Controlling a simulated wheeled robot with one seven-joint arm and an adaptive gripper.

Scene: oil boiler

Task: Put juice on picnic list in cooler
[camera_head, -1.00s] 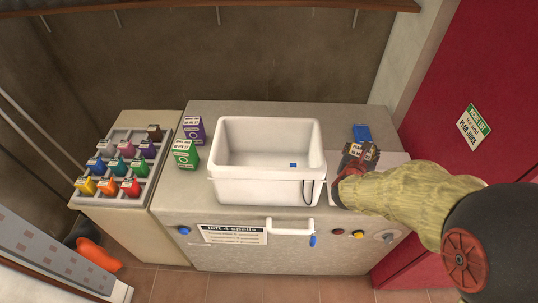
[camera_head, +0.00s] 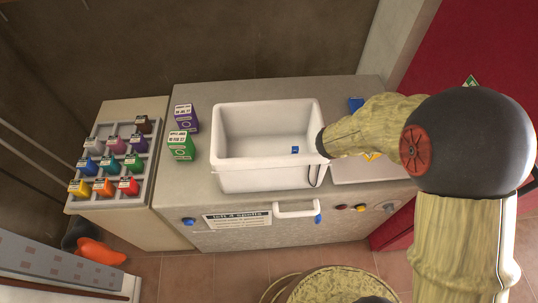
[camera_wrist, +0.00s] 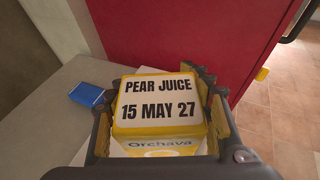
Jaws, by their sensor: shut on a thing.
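A yellow carton with a white top labelled PEAR JUICE, 15 MAY 27 (camera_wrist: 158,100) is between the jaws of my gripper (camera_wrist: 160,120) in the wrist view. The gripper is shut on it. In the head view my arm hides most of the gripper, and a bit of yellow (camera_head: 373,156) shows below the arm, right of the cooler. The white cooler (camera_head: 268,180) stands open on the grey counter, with a small blue item (camera_head: 295,150) inside. Only a green corner of the notice (camera_head: 471,82) shows on the red door.
A purple carton (camera_head: 187,118) and a green carton (camera_head: 181,147) stand left of the cooler. A blue box (camera_head: 355,104) lies behind my arm and shows in the wrist view (camera_wrist: 87,94). A rack of coloured items (camera_head: 157,150) stands at left.

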